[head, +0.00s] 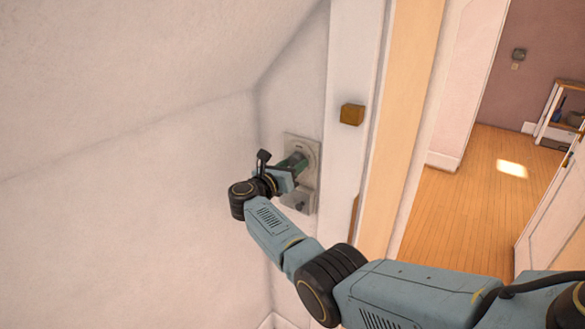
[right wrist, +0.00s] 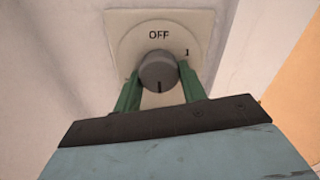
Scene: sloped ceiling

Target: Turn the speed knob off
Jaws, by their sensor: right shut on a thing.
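The speed knob is a grey round dial (right wrist: 158,72) on a pale square plate (right wrist: 120,30) fixed to the wall. The plate reads "OFF" above the knob and "1" at its right. A dark line on the knob's face points down, away from "OFF". My right gripper (right wrist: 160,80) is shut on the knob, with one green finger on each side. In the head view the plate (head: 313,150) is on the narrow wall, and my right gripper (head: 298,163) reaches it and hides the knob. My left gripper is in neither view.
A small brown block (head: 352,114) sits on the white trim right of the plate. A sloped ceiling (head: 130,70) comes down at the left. A doorway at the right opens onto a wooden floor (head: 455,190) with a shelf (head: 558,115) beyond.

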